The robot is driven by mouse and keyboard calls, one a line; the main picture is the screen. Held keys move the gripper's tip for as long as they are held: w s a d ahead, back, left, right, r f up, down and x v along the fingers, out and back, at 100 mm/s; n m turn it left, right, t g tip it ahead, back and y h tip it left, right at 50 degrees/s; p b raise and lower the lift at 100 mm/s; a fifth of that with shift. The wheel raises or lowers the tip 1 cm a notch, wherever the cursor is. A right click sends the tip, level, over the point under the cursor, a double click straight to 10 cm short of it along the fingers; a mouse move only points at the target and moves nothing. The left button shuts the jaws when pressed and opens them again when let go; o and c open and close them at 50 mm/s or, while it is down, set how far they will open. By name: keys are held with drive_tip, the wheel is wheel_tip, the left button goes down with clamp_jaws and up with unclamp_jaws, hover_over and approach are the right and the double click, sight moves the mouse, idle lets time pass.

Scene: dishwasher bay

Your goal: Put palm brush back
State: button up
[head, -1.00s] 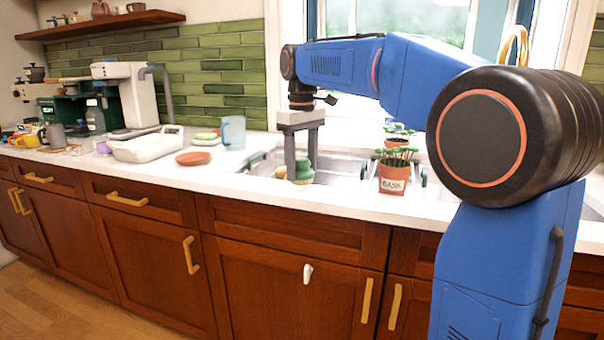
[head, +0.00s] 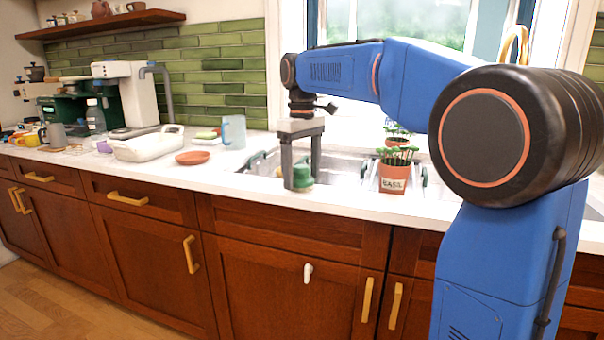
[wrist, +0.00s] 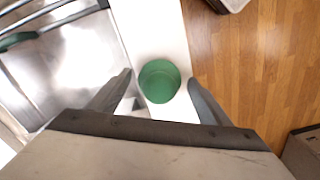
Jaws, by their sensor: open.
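The palm brush, with a round green top (head: 303,173), stands on the counter's front strip beside the sink. From above in the wrist view its green top (wrist: 159,81) shows between the finger lines, just ahead of the fingertips. My gripper (head: 301,180) points down over it with the fingers apart, one on each side of the brush. In the wrist view my gripper (wrist: 160,82) is open and empty. The left finger partly hides the brush in the head view. I cannot tell whether a finger touches it.
The steel sink (head: 340,165) lies behind the gripper, with a green-gripped rack rail (wrist: 18,40) in it. A basil pot (head: 393,176) stands close on the right. A terracotta dish (head: 193,158), a blue pitcher (head: 233,132) and a white basin (head: 146,147) stand left.

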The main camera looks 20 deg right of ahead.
sight(302, 166)
wheel_tip(302, 166, up, 12)
idle(0.5)
drive_tip(key=s+d+f+m+t, duration=0.2)
drive_tip(key=s+d+f+m, duration=0.1)
drive_tip(key=s+f, duration=1.3)
drive_tip(key=s+d+f+m+t, duration=0.2)
drive_tip(key=s+d+f+m, duration=0.1)
drive_tip(key=s+f, duration=1.3)
drive_tip(key=shift+s+d+t, duration=0.4)
drive_tip(key=shift+s+d, duration=0.05)
drive_tip(key=shift+s, duration=0.15)
